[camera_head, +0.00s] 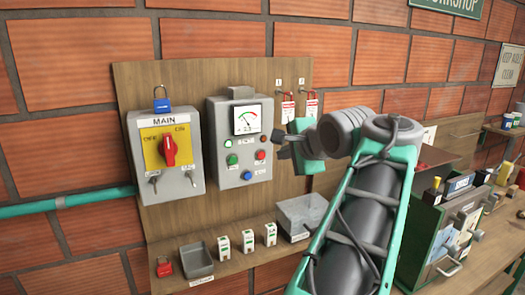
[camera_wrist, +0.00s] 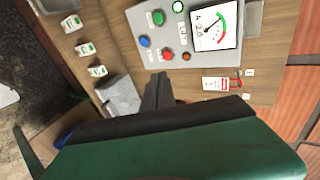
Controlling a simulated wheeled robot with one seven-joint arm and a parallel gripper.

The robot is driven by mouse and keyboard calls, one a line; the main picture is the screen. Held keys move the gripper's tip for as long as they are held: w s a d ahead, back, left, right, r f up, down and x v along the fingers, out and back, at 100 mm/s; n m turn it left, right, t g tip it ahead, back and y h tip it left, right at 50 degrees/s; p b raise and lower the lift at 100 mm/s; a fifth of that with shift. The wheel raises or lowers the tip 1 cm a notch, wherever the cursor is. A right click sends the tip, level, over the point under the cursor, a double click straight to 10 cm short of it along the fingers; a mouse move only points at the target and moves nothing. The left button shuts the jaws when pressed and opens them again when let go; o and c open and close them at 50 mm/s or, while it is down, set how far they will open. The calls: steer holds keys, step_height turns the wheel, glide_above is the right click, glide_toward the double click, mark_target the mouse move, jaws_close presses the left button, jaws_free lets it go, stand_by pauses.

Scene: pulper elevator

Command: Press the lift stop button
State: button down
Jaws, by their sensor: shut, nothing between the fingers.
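A grey control box (camera_head: 240,190) with a gauge is mounted on the wooden board. Its red button (camera_head: 260,154) is at the right of the face, with a green button (camera_head: 232,159) to its left and a blue one (camera_head: 247,175) below. The red button also shows in the wrist view (camera_wrist: 166,54), just beyond the fingertips. My gripper (camera_head: 279,140) is shut and empty, just right of the box in the head view. In the wrist view its dark fingers (camera_wrist: 160,82) point toward the red button; contact cannot be told. The button labels are too small to read.
A MAIN switch box (camera_head: 165,185) with a red rotary handle and blue padlock is at left. Red tags (camera_head: 288,108) hang above my gripper. A shelf below holds a grey tray (camera_head: 197,262), several small breakers and a grey box (camera_head: 303,215). A cluttered bench is at right.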

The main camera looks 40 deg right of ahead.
steer(key=p, duration=0.1)
glide_toward(261, 155)
step_height(261, 155, down, 3)
steer(key=w, duration=0.2)
steer(key=shift+w+d+p, duration=0.65)
steer(key=shift+w+d, duration=0.1)
steer(key=shift+w, duration=0.35)
steer(key=shift+w+d+f, duration=0.1)
steer(key=shift+w+d, duration=0.1)
steer(key=shift+w, duration=0.25)
